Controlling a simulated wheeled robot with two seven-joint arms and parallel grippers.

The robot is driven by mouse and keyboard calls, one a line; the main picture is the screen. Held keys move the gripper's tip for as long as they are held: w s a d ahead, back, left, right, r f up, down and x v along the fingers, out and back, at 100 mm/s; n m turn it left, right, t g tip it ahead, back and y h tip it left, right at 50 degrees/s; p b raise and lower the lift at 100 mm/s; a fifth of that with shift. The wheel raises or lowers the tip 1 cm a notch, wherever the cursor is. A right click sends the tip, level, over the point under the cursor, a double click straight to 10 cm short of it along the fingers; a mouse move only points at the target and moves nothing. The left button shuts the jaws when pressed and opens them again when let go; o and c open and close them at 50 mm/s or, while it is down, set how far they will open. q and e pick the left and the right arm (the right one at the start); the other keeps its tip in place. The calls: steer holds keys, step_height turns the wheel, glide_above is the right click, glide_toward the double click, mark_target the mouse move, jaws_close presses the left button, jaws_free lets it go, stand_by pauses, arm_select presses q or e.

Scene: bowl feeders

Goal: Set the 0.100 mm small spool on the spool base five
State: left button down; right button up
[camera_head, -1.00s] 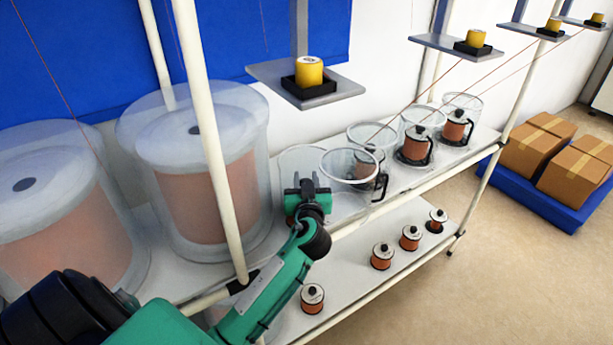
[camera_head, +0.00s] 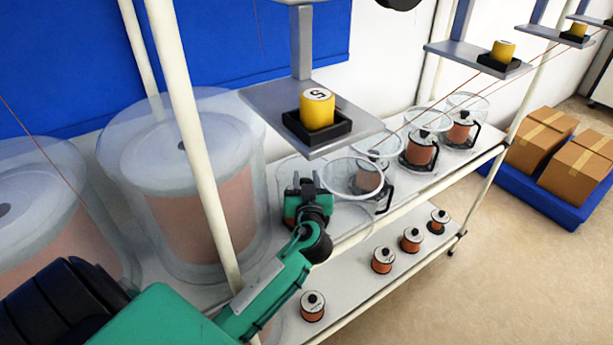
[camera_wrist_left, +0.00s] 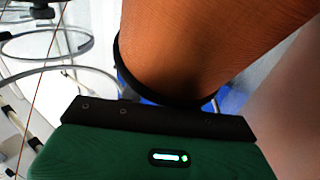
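My left gripper (camera_head: 306,192) is at the upper shelf, beside the front clear bowl. A yellow block marked 5 (camera_head: 317,108) sits in a black tray above the gripper. Small copper spools stand on the lower shelf, the nearest (camera_head: 312,306) at the front; their labels are unreadable. Spool base five cannot be made out. My right gripper is not in view.
Clear bowls with copper spools (camera_head: 419,148) line the upper shelf to the right. Large clear barrels (camera_head: 190,165) stand at the left. A white post (camera_head: 195,140) rises close to my arm. Cardboard boxes (camera_head: 541,137) sit on a blue pallet at the right.

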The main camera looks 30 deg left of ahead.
arm_select(q)
steer(key=c, duration=1)
jaws_free()
steer(key=shift+d+f, duration=0.1)
steer(key=shift+f, duration=0.85)
steer(key=shift+c, duration=0.2)
steer(key=shift+w, duration=0.15)
steer(key=shift+r, duration=0.15)
steer(key=shift+s+d, duration=0.2)
steer(key=shift+s, duration=0.25)
steer(key=b+v, duration=0.3)
steer(key=v, duration=0.8)
steer(key=shift+r, duration=0.35)
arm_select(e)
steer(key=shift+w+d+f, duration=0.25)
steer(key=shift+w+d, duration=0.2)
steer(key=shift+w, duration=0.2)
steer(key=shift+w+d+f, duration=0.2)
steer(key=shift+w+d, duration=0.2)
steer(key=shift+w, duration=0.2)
arm_select(q)
steer(key=shift+d+f, duration=0.1)
